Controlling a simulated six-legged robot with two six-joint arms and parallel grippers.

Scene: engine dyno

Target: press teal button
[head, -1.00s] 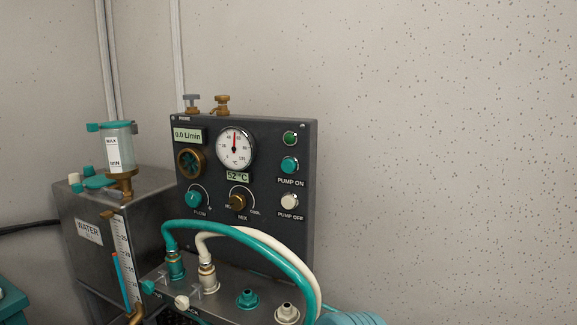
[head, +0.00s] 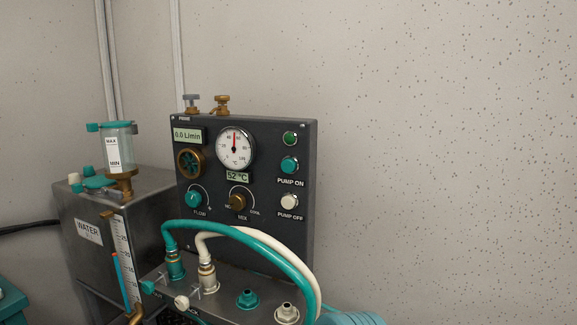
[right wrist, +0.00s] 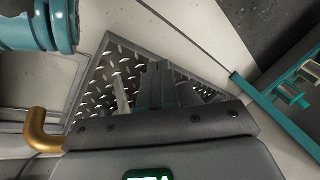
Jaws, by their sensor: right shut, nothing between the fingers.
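The teal button (head: 289,165) is round and sits on the right side of the dark control panel (head: 270,245), above the label PUMP ON. A white button (head: 289,201) marked PUMP OFF sits below it, and a dark green round lamp or button (head: 290,139) above it. Nothing covers the teal button in the head view. My right gripper (right wrist: 160,70) shows only in the right wrist view, shut and empty over a diamond-plate surface, with the panel out of that view. My left gripper is in neither view.
Teal and white hoses (head: 262,236) arch in front of the panel's lower part. A steel water tank (head: 135,225) with a bottle stands to the left. Bare wall fills the right side. In the right wrist view, a brass elbow pipe (right wrist: 47,128) lies at left.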

